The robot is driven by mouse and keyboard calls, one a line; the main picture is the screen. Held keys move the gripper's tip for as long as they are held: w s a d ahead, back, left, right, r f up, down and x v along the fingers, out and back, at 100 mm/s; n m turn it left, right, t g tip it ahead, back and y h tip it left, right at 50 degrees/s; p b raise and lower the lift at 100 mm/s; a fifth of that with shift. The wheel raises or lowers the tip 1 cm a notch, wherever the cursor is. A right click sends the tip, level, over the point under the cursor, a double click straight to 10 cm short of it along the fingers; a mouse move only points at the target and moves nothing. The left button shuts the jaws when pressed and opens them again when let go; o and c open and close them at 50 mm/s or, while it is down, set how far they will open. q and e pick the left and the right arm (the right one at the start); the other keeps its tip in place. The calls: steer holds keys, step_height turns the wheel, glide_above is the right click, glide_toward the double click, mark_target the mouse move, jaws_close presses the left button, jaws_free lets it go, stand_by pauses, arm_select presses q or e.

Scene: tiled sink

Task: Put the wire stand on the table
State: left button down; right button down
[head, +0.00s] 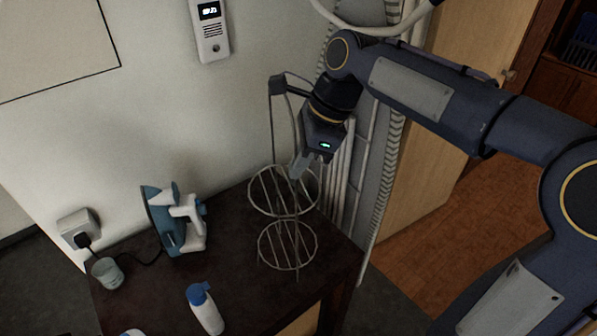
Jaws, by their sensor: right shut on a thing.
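The wire stand (288,245) is a pale metal frame with two round wire racks, one above the other, joined by thin uprights. It is roughly upright at the right end of the dark table (240,285). My right gripper (296,174) reaches down from the upper right and is shut on the stand near its upper rack. The lower rack shows against the tabletop; I cannot tell whether the stand's feet touch it. The gripper hides part of the stand's uprights. My left gripper is not in view.
A blue and white iron (178,222) stands on the table to the left. A white bottle with a blue cap (205,309) is near the front, and a small cup (107,272) at the left edge. A wall is behind; white pipes (343,175) rise behind the right end.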

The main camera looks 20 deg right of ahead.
steer(key=shift+f, duration=1.4)
steer(key=c, duration=1.6)
jaws_free()
steer(key=shift+o, duration=0.2)
steer(key=v, duration=1.2)
steer(key=s+d+f+n+t, duration=0.1)
steer(key=s+f+n+t, duration=0.3)
steer(key=s+f+n, duration=1.3)
step_height(320, 180, down, 2)
steer(key=shift+s+d+f+n+t+p, duration=0.15)
steer(key=shift+s+n+t+p, duration=0.2)
steer(key=shift+n, duration=0.75)
